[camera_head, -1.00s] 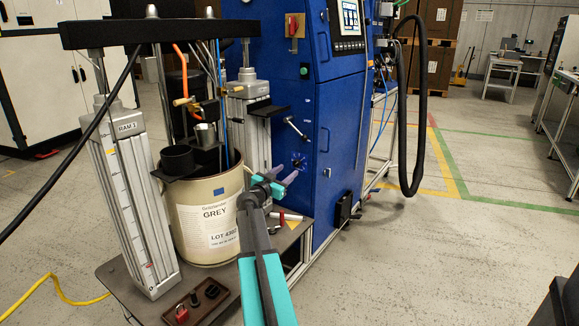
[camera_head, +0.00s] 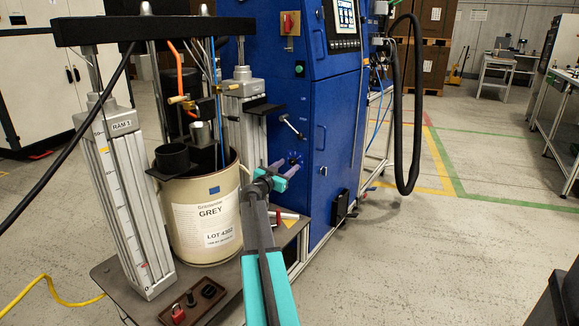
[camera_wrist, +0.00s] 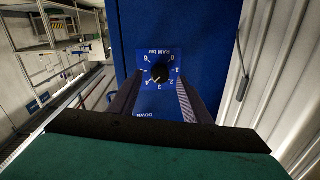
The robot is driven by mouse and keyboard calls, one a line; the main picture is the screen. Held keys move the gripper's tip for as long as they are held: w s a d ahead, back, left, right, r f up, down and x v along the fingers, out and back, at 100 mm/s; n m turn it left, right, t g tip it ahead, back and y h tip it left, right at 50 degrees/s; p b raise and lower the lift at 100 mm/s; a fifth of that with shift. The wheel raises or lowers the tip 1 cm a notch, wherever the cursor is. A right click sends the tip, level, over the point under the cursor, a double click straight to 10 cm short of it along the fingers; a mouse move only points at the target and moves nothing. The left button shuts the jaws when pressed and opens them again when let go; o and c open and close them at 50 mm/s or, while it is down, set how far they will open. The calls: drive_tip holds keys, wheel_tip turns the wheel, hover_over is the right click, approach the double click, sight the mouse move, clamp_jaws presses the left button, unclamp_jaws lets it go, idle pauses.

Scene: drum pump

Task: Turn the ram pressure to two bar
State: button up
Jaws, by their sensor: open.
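The RAM bar dial (camera_wrist: 171,58) is a blue plate with white numbers on the blue cabinet, seen upside down in the wrist view. Its black knob (camera_wrist: 160,73) is in the middle; I cannot tell for sure which number it points to. My gripper (camera_wrist: 159,88) is open, with one finger to each side of the knob and apart from it as far as I can see. In the head view the dial (camera_head: 295,158) is small, and my gripper (camera_head: 285,167) reaches toward it, partly covering it.
A lever handle (camera_head: 291,126) sticks out of the cabinet above the dial.

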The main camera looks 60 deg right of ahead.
sight(292, 163)
drive_tip(key=shift+w+d, duration=0.1)
drive_tip(key=shift+d, duration=1.45)
drive_tip(key=shift+c, duration=0.4)
drive_tip(key=c, duration=1)
drive_tip(key=shift+o, duration=0.3)
